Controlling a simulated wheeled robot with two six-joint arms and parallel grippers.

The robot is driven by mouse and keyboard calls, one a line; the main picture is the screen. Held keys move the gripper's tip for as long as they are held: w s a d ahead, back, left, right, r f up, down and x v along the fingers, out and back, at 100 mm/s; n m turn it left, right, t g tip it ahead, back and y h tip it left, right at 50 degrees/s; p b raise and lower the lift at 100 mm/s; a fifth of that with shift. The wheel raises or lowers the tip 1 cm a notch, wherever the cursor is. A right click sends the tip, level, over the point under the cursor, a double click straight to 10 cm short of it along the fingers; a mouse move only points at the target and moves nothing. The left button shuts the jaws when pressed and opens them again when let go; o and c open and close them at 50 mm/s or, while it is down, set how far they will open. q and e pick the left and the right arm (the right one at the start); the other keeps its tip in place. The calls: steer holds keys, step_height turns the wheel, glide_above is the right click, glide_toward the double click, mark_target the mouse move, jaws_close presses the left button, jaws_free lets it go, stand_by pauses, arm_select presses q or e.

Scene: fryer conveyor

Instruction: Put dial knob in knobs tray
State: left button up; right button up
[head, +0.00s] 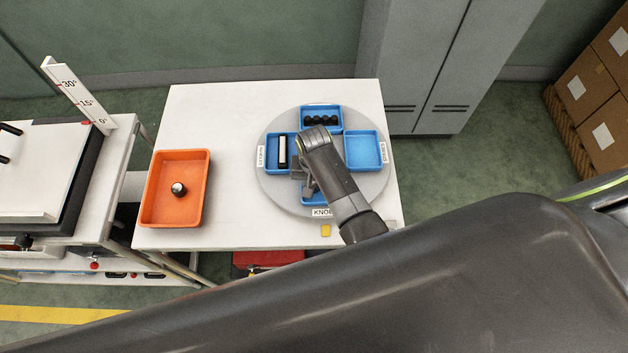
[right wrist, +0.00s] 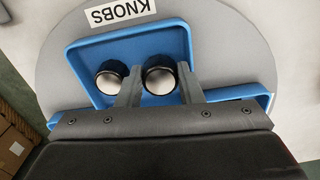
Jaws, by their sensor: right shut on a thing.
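My right gripper (right wrist: 159,72) is shut on a dial knob (right wrist: 158,82), a black knob with a silver face. The held knob is inside the outline of the blue knobs tray (right wrist: 128,40); I cannot tell whether it touches the floor. A second similar knob (right wrist: 112,86) sits in that tray just left of the fingers. In the head view my right gripper (head: 304,183) is over the turntable, and my arm hides most of the knobs tray (head: 314,197). Another knob (head: 178,189) lies in the orange bin (head: 205,190). My left gripper is not in view.
The round grey turntable (head: 267,190) carries other blue trays: one with black items (head: 321,107), one with a white-and-black part (head: 270,153), and an empty one (head: 363,151). The white table (head: 225,115) is clear between bin and turntable. A fryer (head: 40,170) stands left.

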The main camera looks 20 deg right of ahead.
steer(key=shift+f+b, duration=0.35)
steer(key=shift+f, duration=0.45)
steer(key=o, duration=0.9)
steer(key=shift+o, duration=1.1)
steer(key=shift+s+r, duration=0.1)
steer(key=shift+a, duration=0.1)
